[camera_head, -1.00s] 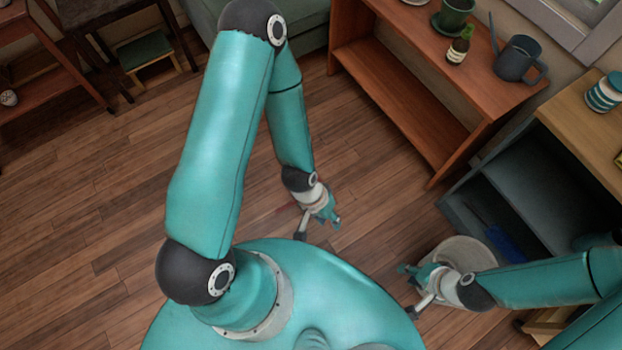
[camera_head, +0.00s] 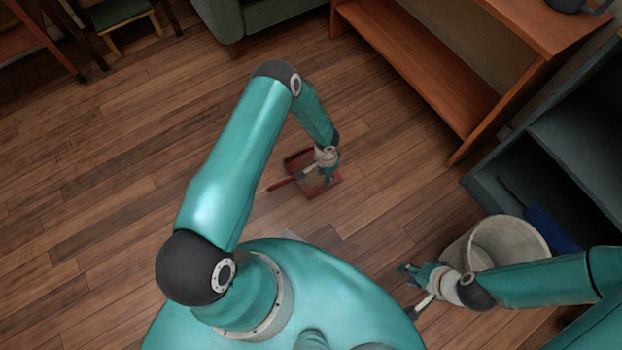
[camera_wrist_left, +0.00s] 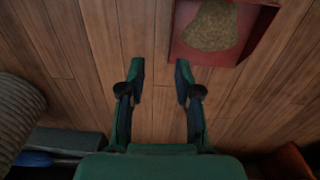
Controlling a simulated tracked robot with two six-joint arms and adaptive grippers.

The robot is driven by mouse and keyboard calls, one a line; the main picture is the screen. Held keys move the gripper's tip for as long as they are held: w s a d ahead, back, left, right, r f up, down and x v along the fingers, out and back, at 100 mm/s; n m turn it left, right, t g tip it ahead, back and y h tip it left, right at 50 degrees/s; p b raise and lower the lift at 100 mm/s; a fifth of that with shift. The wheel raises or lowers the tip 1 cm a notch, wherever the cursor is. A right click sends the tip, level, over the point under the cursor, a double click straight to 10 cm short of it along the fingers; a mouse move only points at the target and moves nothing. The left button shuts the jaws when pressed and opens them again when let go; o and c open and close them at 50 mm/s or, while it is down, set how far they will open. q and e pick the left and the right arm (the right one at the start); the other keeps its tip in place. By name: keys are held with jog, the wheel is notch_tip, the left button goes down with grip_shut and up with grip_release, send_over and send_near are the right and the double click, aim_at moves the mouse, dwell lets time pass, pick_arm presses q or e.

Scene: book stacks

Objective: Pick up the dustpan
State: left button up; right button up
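The red dustpan (camera_head: 299,158) lies on the wooden floor in front of my base, with its thin red handle (camera_head: 280,184) pointing left in the head view. A tan patch of material lies in its pan. My left gripper (camera_head: 320,177) is above the dustpan and hides part of it. In the left wrist view, the left fingers (camera_wrist_left: 160,82) are spread with bare floor between them, and the dustpan (camera_wrist_left: 262,28) is beyond them to the upper right, cut off by the frame edge. My right gripper (camera_head: 411,284) is beside the bin; its finger opening is unclear.
A round grey bin (camera_head: 508,246) stands right of my right gripper. A dark open shelf (camera_head: 580,150) and an orange-brown shelf unit (camera_head: 430,70) line the right side. A sofa (camera_head: 260,15) is at the back. The floor on the left (camera_head: 110,190) is clear.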

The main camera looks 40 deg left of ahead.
pick_arm(q)
jog(key=f+b, duration=0.1)
jog(key=f, duration=0.3)
jog(key=f+b, duration=0.2)
jog(key=f, duration=0.2)
jog(key=a+f+b, duration=0.1)
jog(key=f, duration=0.4)
jog(key=shift+w+b, duration=0.4)
jog(key=f+b, duration=0.2)
jog(key=f, duration=0.1)
jog(key=f+b, duration=0.1)
jog(key=f, duration=0.1)
jog(key=shift+a+f, duration=0.15)
jog(key=shift+a, duration=0.15)
grip_shut()
jog(key=shift+w, duration=0.1)
